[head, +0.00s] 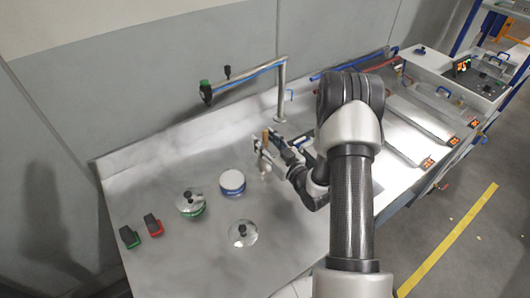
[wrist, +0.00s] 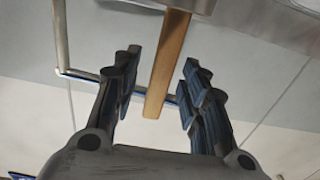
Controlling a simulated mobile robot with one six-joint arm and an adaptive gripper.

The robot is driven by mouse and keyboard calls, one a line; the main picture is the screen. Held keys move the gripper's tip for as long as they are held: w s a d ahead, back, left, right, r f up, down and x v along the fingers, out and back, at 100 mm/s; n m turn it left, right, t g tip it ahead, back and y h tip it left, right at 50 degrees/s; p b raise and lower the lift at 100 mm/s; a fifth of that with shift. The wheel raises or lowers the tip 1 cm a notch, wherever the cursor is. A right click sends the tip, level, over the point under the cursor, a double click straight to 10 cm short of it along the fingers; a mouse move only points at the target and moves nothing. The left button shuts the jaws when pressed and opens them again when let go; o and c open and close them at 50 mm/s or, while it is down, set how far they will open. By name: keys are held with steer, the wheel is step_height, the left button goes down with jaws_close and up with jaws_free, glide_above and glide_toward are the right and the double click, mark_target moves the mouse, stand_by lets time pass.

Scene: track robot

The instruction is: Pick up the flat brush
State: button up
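The flat brush shows in the wrist view as a long, flat wooden handle (wrist: 168,62). It stands between the two fingers of my gripper (wrist: 160,72), with a gap visible on each side. My gripper is open, and the fingers do not appear to press on the handle. In the head view, my gripper (head: 270,146) is low over the grey worktop, around the brown handle (head: 265,138).
On the worktop (head: 160,250) stand a white and blue tin (head: 232,182), a green-banded pot (head: 190,203), a glass lid (head: 243,233), and green (head: 130,237) and red (head: 153,225) items. A metal post (head: 281,95) with a side arm rises behind my gripper.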

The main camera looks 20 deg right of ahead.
steer(key=shift+w, duration=0.1)
jaws_close()
stand_by(0.5)
